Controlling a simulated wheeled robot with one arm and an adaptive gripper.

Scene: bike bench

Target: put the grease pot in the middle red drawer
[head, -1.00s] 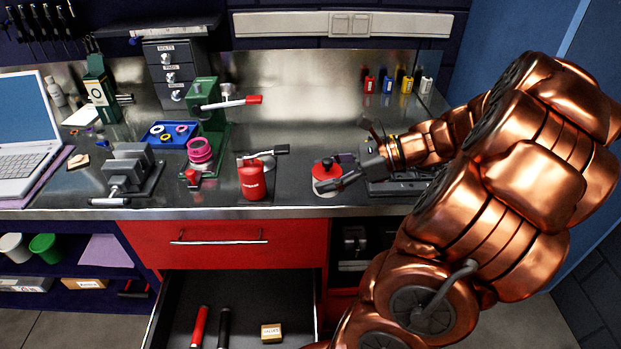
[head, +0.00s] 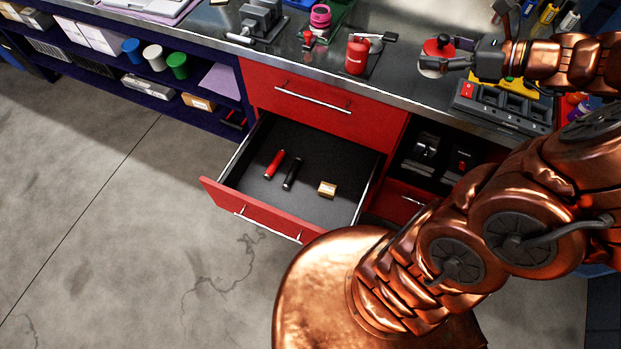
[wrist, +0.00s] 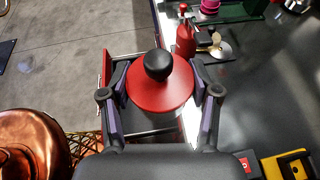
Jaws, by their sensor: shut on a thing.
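The grease pot (head: 436,66), pale-bodied with a red lid and black knob, is between the fingers of my gripper (head: 445,63). My gripper is shut on it and holds it near the bench's front edge. In the wrist view the red lid (wrist: 160,88) faces the camera and hides the pot's body. The middle red drawer (head: 262,217) is pulled open below a shut red drawer (head: 320,106). Inside lie a red-handled tool (head: 274,164), a black-handled tool (head: 292,173) and a small tan box (head: 327,189). The drawer is below and to the left of the pot.
A red can (head: 357,56) stands on the bench left of the pot. A dark tray (head: 503,106) sits at the bench's right front. A vise (head: 262,18) is farther left. The drawer's left and front parts have bare floor inside. Open shelves (head: 425,150) are right of the drawers.

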